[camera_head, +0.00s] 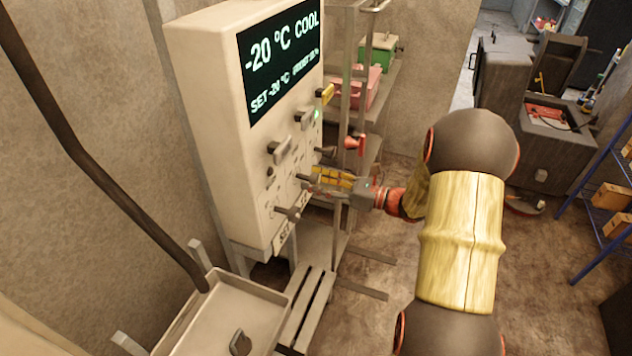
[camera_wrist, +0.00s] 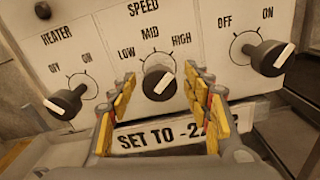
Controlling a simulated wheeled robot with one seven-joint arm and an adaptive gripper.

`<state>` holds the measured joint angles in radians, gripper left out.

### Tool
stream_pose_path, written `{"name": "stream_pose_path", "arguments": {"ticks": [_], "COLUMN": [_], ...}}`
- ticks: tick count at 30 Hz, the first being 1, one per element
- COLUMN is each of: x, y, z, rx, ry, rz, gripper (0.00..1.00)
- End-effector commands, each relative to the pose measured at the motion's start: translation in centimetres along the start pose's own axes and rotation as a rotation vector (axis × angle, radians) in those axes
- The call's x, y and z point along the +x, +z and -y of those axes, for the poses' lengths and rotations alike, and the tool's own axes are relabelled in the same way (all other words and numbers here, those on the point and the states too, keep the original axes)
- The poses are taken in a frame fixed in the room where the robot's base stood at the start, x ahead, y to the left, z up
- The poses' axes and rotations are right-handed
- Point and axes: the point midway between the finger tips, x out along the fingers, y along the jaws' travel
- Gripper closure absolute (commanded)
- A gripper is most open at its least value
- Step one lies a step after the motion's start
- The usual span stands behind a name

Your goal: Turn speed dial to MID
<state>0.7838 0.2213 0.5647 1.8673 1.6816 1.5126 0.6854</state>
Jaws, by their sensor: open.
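The speed dial (camera_wrist: 158,84) is a dark round knob with a white mark, below the printed words LOW, MID and HIGH. The mark slants from lower left to upper right, with its upper end toward the HIGH side. My gripper (camera_wrist: 160,88) is open, its yellow-padded fingers on either side of the dial in the wrist view. I cannot tell whether they touch it. In the head view my gripper (camera_head: 314,180) is at the lower front of the cream control panel (camera_head: 215,110), and I cannot make out the speed dial there.
In the wrist view, a heater knob (camera_wrist: 66,102) is at left and an OFF/ON knob (camera_wrist: 268,56) at right, near the fingers. A SET TO label (camera_wrist: 160,137) is below. A metal tray (camera_head: 205,335) and shelving (camera_head: 372,100) flank the panel.

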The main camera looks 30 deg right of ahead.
Motion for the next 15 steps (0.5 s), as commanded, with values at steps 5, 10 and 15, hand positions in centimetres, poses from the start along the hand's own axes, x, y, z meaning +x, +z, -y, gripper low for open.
{"name": "stream_pose_path", "arguments": {"ticks": [5,10,15], "x": [0.00,-0.01,-0.02], "y": [0.03,0.03,0.03], "z": [0.00,0.00,-0.01], "rx": [-0.001,-0.001,-0.001], "ry": [0.000,0.000,0.000], "rz": [0.000,0.000,0.000], "gripper": [0.51,0.60,0.70]}}
